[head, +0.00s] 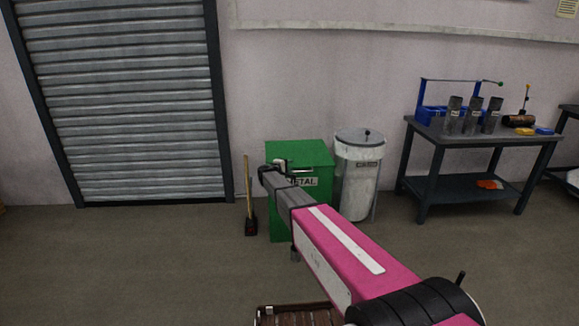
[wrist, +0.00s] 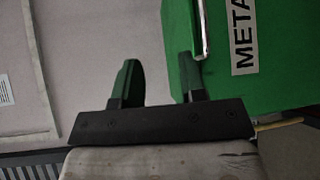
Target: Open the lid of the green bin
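The green bin (head: 282,222) stands against the wall, with a METAL label on its front. The label also shows sideways in the wrist view (wrist: 242,38). Its lid (head: 300,152) looks shut and flat. A metal bar handle (wrist: 201,28) runs along the bin's front beside the label. My gripper (head: 272,170) is in front of the bin's upper left front. In the wrist view my gripper (wrist: 158,78) has its two dark fingers apart, with nothing held between them. The right finger is close to the handle's near end; I cannot tell if they touch.
A white bin (head: 359,178) with a grey lid stands just right of the green bin. A wooden-handled tool (head: 249,200) stands on its left. A workbench (head: 480,145) with metal tubes is at the right. A roller shutter (head: 125,100) fills the left wall. Floor at front left is clear.

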